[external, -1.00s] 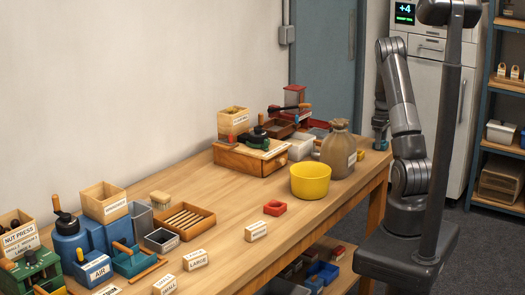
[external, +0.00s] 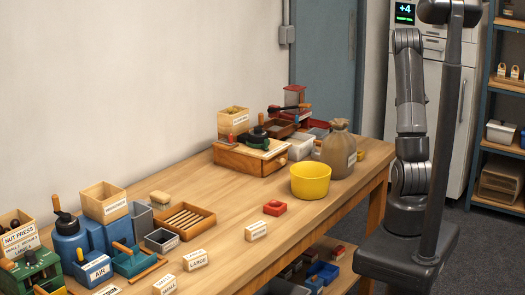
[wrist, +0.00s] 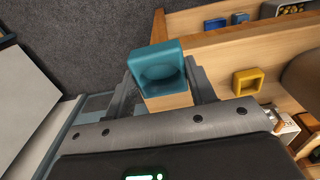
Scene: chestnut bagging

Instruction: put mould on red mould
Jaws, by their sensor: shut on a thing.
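A teal-blue square mould (wrist: 161,68) with a round hollow is held between the two fingers of my gripper (wrist: 160,80) in the wrist view. The gripper is shut on its sides, and the mould is clear of the table top. In the external view my gripper and the held mould are hidden behind my arm. The red mould (external: 275,207) lies on the table near its front edge, in front of the yellow tub, well apart from my gripper. It is not seen in the wrist view.
A yellow mould (wrist: 248,81) lies on the table's right end, beside the sack (external: 337,152). The yellow tub (external: 311,181) stands between the sack and the red mould. Bare table surrounds the red mould.

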